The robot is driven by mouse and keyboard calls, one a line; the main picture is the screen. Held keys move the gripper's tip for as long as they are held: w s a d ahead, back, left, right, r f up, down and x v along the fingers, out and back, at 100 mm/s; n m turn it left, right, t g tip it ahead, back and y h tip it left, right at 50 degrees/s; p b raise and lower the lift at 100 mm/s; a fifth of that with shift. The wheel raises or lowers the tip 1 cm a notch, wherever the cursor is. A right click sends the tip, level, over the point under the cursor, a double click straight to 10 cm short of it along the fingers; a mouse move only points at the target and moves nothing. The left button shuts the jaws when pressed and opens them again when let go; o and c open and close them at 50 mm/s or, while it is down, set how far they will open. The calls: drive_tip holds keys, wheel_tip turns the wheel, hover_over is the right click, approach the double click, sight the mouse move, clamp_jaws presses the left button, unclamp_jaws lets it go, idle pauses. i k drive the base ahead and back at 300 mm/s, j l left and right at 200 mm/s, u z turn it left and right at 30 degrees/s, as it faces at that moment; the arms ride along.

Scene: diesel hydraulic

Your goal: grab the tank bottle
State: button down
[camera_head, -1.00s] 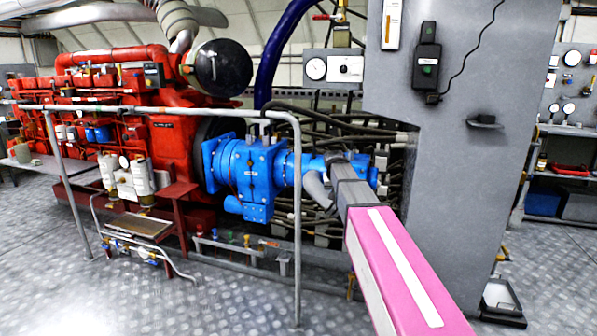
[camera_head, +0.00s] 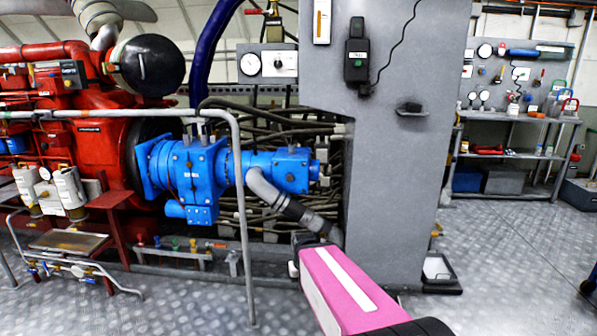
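I cannot pick out a tank bottle for certain. Small items, too small to tell apart, stand on the shelf unit (camera_head: 500,154) at the right. Part of my own arm, a pink link with a white stripe (camera_head: 345,280), shows at the bottom centre. My gripper is not visible, so its state and anything in it are hidden.
A grey railing (camera_head: 240,210) stands before the red engine (camera_head: 105,150) and blue pump (camera_head: 195,170). A grey cabinet (camera_head: 395,170) rises right of centre, with a small tray (camera_head: 438,268) at its foot. The patterned floor (camera_head: 510,270) at the right is largely clear.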

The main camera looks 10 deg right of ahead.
sight(447, 192)
drive_tip(key=z, duration=1.55)
drive_tip(key=i+l+u, duration=0.2)
drive_tip(key=i+l, duration=0.25)
drive_tip(key=i, duration=0.2)
drive_tip(key=i+l+u, duration=0.15)
drive_tip(key=i+l, duration=0.35)
drive_tip(key=i, duration=0.15)
